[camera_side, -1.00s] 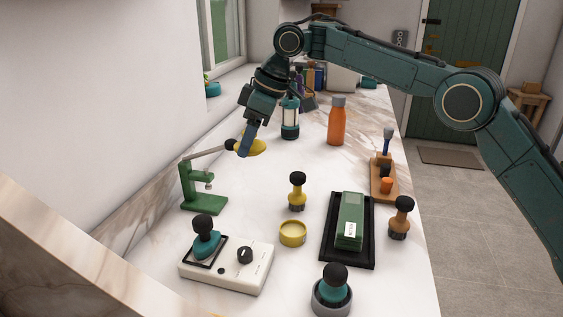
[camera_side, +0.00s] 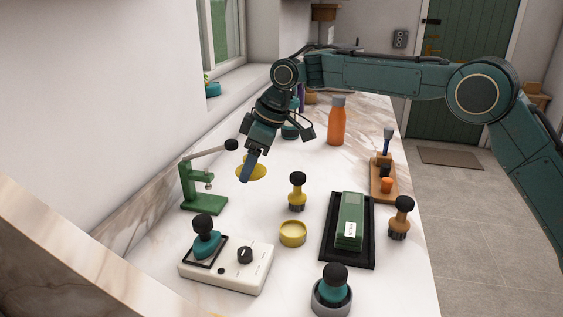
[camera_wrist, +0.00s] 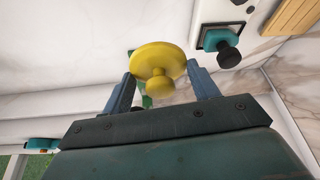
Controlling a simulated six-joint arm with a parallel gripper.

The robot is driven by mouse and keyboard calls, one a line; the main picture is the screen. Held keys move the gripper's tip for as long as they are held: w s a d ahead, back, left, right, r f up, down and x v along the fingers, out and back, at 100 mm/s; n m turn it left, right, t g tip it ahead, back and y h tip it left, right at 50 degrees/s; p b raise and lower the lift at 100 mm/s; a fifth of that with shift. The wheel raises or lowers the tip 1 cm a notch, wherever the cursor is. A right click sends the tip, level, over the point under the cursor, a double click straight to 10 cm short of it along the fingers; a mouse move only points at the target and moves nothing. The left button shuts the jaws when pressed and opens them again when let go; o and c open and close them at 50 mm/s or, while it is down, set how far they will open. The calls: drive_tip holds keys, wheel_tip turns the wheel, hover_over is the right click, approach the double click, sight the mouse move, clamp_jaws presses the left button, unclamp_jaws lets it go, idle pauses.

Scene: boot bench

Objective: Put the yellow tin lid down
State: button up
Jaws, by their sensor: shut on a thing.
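The yellow tin lid (camera_side: 259,170) is a round disc with a knob, held in my gripper (camera_side: 247,172) over the marble counter, right of the green lever press. In the wrist view the lid (camera_wrist: 158,58) sits between my two blue-grey fingers (camera_wrist: 163,84), its knob towards me. The jaws are shut on it. I cannot tell whether the lid touches the counter. A low round yellow tin (camera_side: 293,235) stands apart, nearer the front.
The green lever press (camera_side: 190,190) is close on the left. A yellow-handled brush (camera_side: 297,188) stands to the right, and a black tray (camera_side: 329,245) holds a green box. An orange bottle (camera_side: 337,125) stands behind. Bare counter lies between the lid and the brush.

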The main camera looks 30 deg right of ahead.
hover_over(248, 224)
drive_tip(key=s+d, duration=0.1)
wheel_tip(248, 224, down, 10)
drive_tip(key=shift+d+r, duration=0.1)
drive_tip(key=shift+d, duration=0.05)
drive_tip(key=shift+f, duration=2.15)
drive_tip(key=shift+s+f, duration=0.1)
drive_tip(key=shift+f, duration=0.05)
drive_tip(key=o, duration=0.9)
drive_tip(key=shift+o, duration=0.2)
drive_tip(key=v, duration=1.2)
